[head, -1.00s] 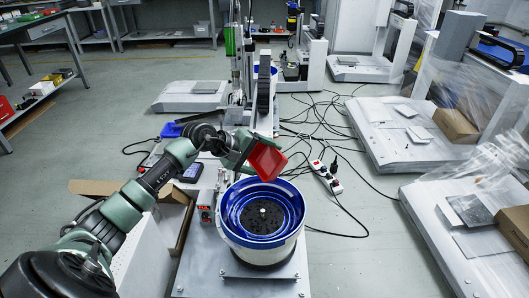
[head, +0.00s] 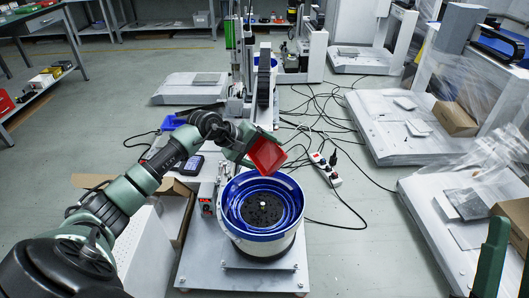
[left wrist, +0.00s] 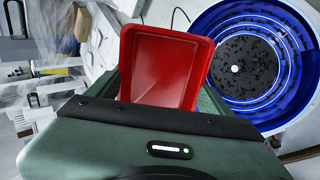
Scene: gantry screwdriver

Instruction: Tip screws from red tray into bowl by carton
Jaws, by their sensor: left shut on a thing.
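My left gripper (head: 244,146) is shut on the red tray (head: 266,156) and holds it steeply tilted above the far rim of the blue-lined bowl (head: 232,222). In the left wrist view the red tray (left wrist: 165,65) shows a bare red inside, with no screws visible in it. The bowl (left wrist: 290,118) lies to its right there. Many small dark screws (head: 262,208) lie on the bowl's floor around a pale centre knob. An open carton (head: 176,212) stands to the left of the bowl. Green parts of my right arm (head: 490,260) show at the lower right; their jaw state is unclear.
The bowl stands on a metal base plate (head: 200,270). A small control box (head: 207,199) is beside it. A gantry column (head: 264,75) rises behind. A power strip (head: 325,169) and loose black cables lie on the floor to the right. Wrapped pallets line the right side.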

